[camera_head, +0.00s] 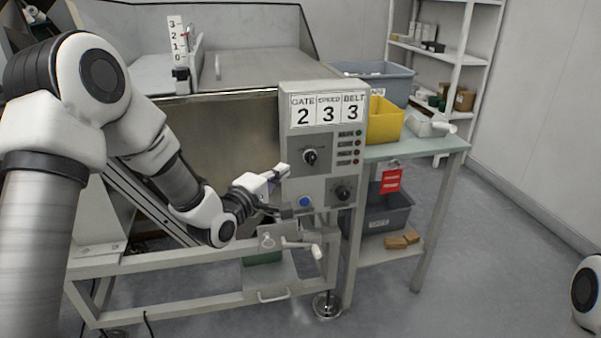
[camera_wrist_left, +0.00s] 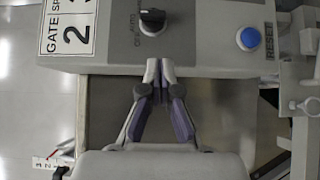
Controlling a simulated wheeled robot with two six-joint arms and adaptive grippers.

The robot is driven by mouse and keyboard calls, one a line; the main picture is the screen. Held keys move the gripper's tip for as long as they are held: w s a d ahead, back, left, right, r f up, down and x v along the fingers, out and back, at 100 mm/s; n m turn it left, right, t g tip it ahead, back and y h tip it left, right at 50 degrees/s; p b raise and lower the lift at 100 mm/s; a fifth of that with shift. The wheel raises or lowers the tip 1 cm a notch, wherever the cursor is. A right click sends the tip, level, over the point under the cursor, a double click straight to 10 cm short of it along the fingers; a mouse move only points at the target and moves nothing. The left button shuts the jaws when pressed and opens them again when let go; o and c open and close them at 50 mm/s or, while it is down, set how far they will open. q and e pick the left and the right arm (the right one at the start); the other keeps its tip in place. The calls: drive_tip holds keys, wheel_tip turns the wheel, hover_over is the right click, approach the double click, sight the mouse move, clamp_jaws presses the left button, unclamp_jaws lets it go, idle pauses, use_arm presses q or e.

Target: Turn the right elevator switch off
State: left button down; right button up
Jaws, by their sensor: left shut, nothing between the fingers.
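The grey control box (camera_head: 318,130) stands at the front of the machine and carries two black rotary knobs. The upper knob (camera_head: 310,157) also shows in the left wrist view (camera_wrist_left: 152,20), with small lettering beside it that seems to read OFF and AUTO. The lower right knob (camera_head: 343,193) sits beside a blue button (camera_head: 305,202). I cannot read which knob is the elevator switch. My left gripper (camera_head: 283,171) is shut and empty at the box's left edge. Its fingertips (camera_wrist_left: 160,68) point toward the upper knob and appear apart from it.
The box's number cards (camera_head: 327,110) read gate 2, speed 3, belt 3. A yellow bin (camera_head: 384,120) stands on the side table (camera_head: 430,146) at right. A bracket with a pale handle (camera_head: 302,246) is below the box.

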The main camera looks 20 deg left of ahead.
sight(307, 163)
use_arm(q)
drive_tip(key=w+d+b, duration=0.1)
drive_tip(key=w+d, duration=0.2)
drive_tip(key=shift+w+d, duration=0.25)
drive_tip(key=shift+d, duration=0.05)
drive_tip(key=shift+f, duration=0.1)
